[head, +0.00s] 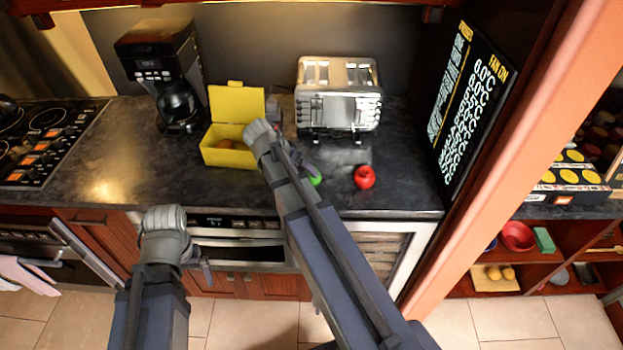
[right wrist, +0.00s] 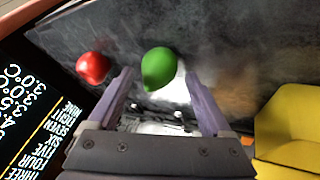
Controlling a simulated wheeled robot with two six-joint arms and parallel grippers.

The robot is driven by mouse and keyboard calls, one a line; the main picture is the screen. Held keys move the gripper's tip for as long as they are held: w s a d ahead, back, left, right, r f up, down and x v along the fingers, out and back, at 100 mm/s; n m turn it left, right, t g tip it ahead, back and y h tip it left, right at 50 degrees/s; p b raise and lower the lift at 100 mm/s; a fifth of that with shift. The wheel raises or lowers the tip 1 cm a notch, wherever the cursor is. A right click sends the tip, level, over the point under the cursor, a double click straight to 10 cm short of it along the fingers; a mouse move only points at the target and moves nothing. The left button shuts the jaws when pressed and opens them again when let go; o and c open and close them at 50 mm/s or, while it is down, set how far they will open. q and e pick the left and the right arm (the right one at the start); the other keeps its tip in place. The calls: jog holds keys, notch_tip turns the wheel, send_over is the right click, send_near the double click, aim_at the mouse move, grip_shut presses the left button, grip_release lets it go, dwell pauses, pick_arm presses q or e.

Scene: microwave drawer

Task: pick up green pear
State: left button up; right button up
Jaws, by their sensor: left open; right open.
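The green pear (right wrist: 157,66) lies on the dark countertop. In the right wrist view it sits in the gap between the fingertips of my right gripper (right wrist: 159,75). That gripper is open, with a finger on each side of the pear; I cannot tell whether either touches it. My left gripper (head: 201,264) is open and empty, low in front of the oven below the counter edge.
A red apple (head: 364,177) lies right of the pear and also shows in the right wrist view (right wrist: 93,67). A yellow box (head: 229,158) with its lid up stands left. A silver toaster (head: 338,98) stands behind. A black display board (head: 468,105) leans at the right.

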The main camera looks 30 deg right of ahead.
jog(key=b+x, duration=0.2)
jog(key=x, duration=0.1)
jog(key=b+x, duration=0.1)
jog(key=x, duration=0.1)
jog(key=shift+w+d+r+b, duration=0.15)
jog(key=shift+w+d+b, duration=0.15)
jog(key=shift+d+b, duration=0.1)
jog(key=c, duration=1.3)
jog(key=shift+r, duration=0.1)
notch_tip(320, 180, up, 10)
jog(key=p, duration=1)
jog(key=shift+w+a+r, duration=0.1)
